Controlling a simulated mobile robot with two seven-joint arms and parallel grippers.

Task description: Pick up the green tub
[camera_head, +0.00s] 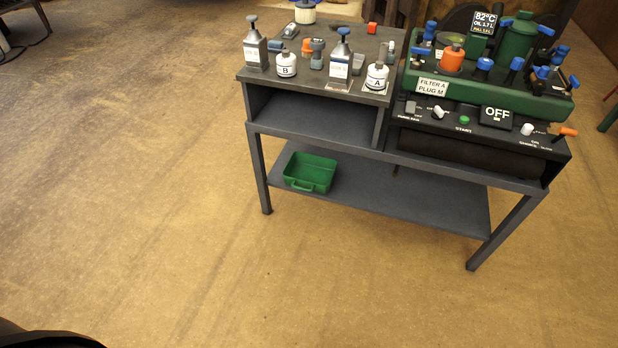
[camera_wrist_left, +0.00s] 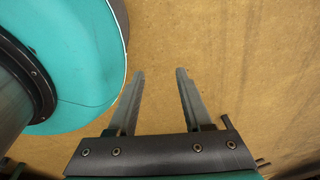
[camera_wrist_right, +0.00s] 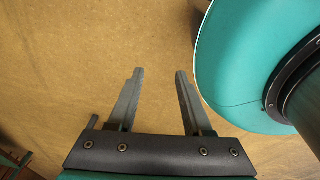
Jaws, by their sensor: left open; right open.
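The green tub (camera_head: 311,172) is a small open box with a handle on its front side. It sits at the left end of the lower shelf (camera_head: 400,200) of a grey workbench, and it looks empty. My left gripper (camera_wrist_left: 159,75) is open and empty in the left wrist view, with only brown floor beyond its fingers. My right gripper (camera_wrist_right: 158,75) is open and empty in the right wrist view, also over bare floor. Neither gripper shows in the head view, and the tub shows in neither wrist view.
The bench top (camera_head: 300,84) above the tub holds several bottles and canisters. A green machine (camera_head: 490,95) with blue knobs and an OFF display stands at the right. A bench leg (camera_head: 257,160) stands left of the tub. The floor (camera_head: 150,200) at left and front is clear.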

